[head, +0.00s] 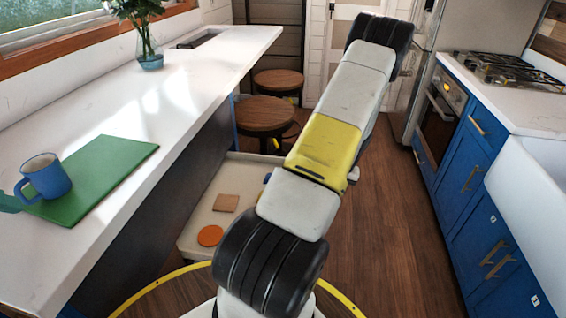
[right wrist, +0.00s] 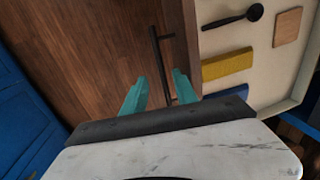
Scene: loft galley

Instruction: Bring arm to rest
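The arm filling the middle of the head view is mine; its gripper is hidden there. In the right wrist view my right gripper (right wrist: 160,74) shows two teal fingers, apart, with nothing clearly held. A black bar handle (right wrist: 155,50) on brown wood appears between and beyond them; I cannot tell how far below it is. At the left edge of the head view a teal tip (head: 8,203), seemingly my left gripper, shows beside the green board (head: 112,165); its opening is out of frame. A blue mug (head: 48,180) stands upright on the board.
The wrist view adds a black ladle (right wrist: 235,17) and a yellow block (right wrist: 227,66). Stools (head: 264,114) stand behind. Wood floor (head: 400,240) is clear at right.

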